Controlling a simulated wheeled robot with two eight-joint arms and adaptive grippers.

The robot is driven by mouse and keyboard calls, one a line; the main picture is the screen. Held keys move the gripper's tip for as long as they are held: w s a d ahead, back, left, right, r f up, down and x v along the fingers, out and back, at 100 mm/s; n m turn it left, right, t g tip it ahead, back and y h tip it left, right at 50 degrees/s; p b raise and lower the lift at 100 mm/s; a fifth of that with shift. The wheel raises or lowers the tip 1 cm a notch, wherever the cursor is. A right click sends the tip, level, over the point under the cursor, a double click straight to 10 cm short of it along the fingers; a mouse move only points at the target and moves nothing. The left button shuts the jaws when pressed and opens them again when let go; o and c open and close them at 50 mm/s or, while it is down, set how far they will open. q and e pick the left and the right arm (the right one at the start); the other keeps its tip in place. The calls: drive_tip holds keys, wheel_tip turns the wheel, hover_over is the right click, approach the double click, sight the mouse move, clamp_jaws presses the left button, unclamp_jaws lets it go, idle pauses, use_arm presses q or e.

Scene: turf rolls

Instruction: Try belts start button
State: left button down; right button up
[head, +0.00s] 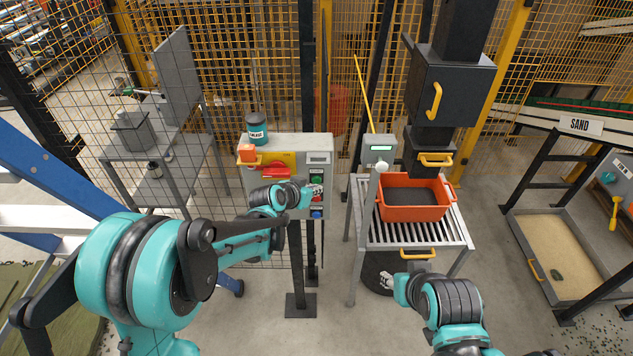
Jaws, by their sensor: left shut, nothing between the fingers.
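A grey control box (318,145) stands on a post in the middle of the head view. Its right side carries a column of buttons, with a green button (317,180) above and a blue button (317,214) below. My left gripper (314,193) is shut and empty in front of this column, between the green and blue buttons. It hides part of the column, and I cannot tell whether it touches the panel. No label for the belts start is readable. My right gripper (387,282) is low, in front of the roller stand; its fingers are too small to judge.
An orange tray (412,213) sits on the roller stand (458,234) under a dark hopper (452,88). Mesh fencing is behind.

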use_arm(q)
drive_tip(key=s, duration=0.5)
use_arm(e)
drive_tip(key=shift+f, duration=0.2)
use_arm(q)
drive_tip(key=shift+a, duration=0.1)
idle(0.8)
drive_tip(key=s+a+f+n+y+b, duration=0.1)
drive_tip(key=s+a+n+y+b, duration=0.1)
drive_tip(key=s+a, duration=0.3)
drive_tip(key=s+a+f+n+g+y+b, duration=0.1)
drive_tip(key=s+a, duration=0.5)
drive_tip(key=s, duration=0.6)
drive_tip(key=s+a+f+n+g+y+b, duration=0.1)
drive_tip(key=s+a+n+y+b, duration=0.1)
drive_tip(key=s+a+b, duration=0.3)
drive_tip(key=s+a+n, duration=0.1)
drive_tip(key=s, duration=0.3)
drive_tip(key=shift+f+y, duration=0.2)
drive_tip(key=shift+y, duration=0.1)
use_arm(e)
wheel_tip(320, 180, down, 8)
use_arm(q)
drive_tip(key=c, duration=2.3)
unclamp_jaws()
drive_tip(key=shift+s, duration=0.1)
use_arm(e)
drive_tip(key=shift+f, duration=0.1)
drive_tip(key=shift+c, duration=0.3)
